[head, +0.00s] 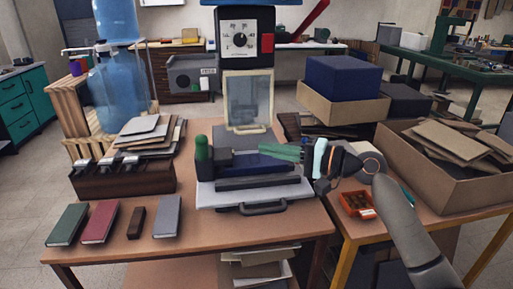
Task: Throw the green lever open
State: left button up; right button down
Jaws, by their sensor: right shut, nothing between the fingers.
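The green lever (203,148) shows as an upright green grip at the left side of the press bed. The machine (245,70) stands behind it, with a dial on its front and a clear guard below. My right gripper (264,151) reaches in from the right over the bed, its green fingers pointing left. It is shut and empty, and its tips are apart from the lever, to its right. The lower part of the lever is hard to make out. My left gripper is not in view.
Several books, including a red one (100,222), lie at the table's front left, near a dark rack (123,182). An orange tray (357,204) and cardboard box (440,190) are at right.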

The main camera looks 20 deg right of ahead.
aim_at(202, 151)
jog(key=w+a+p, duration=0.1)
jog(key=w+a, duration=0.5)
jog(key=a, duration=0.3)
jog(key=shift+w+a+f, duration=0.15)
jog(key=shift+w+f, duration=0.15)
jog(key=shift+w, duration=0.05)
